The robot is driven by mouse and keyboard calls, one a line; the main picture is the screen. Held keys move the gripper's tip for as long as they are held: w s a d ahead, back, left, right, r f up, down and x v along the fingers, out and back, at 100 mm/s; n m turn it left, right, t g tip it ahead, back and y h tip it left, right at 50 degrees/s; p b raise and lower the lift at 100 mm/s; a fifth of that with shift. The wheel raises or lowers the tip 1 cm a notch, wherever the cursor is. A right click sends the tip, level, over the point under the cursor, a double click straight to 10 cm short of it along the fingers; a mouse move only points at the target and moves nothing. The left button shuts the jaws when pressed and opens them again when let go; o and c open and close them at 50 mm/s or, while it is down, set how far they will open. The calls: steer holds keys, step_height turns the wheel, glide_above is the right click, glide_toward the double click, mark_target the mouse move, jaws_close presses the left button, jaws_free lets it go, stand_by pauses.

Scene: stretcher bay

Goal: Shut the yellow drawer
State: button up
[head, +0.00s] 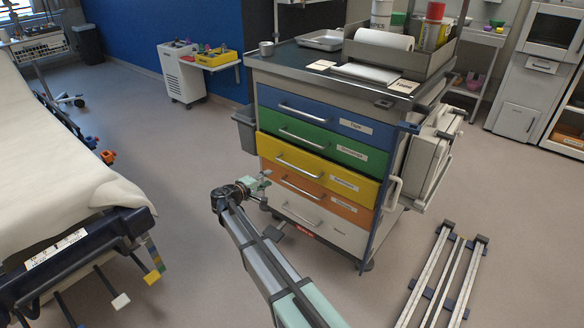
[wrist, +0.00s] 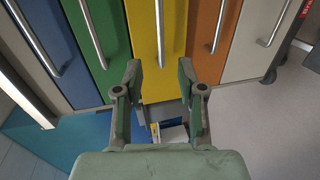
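The yellow drawer (head: 318,166) is the middle drawer of a cart, with a metal bar handle and a label. Its front appears to stand out slightly from the green drawer above and the orange drawer below. My gripper (head: 262,186) is near the cart's left front side, low by the yellow and orange drawers. In the wrist view the yellow drawer (wrist: 158,75) lies ahead, its handle between the fingers in the picture. My gripper (wrist: 160,95) is open and empty there. I cannot tell whether a finger touches the drawer.
The green drawer (head: 322,147) and orange drawer (head: 318,190) adjoin it, with the blue drawer (head: 325,118) and white drawer (head: 318,220) beyond. A grey bin (head: 244,131) hangs at the cart's left. A stretcher (head: 60,170) stands at left. Rails (head: 443,275) lie on the floor at right.

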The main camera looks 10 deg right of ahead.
mark_target(292, 166)
steer(key=x, duration=1.6)
steer(key=shift+w+d, duration=0.1)
steer(key=shift+w, duration=0.1)
jaws_close()
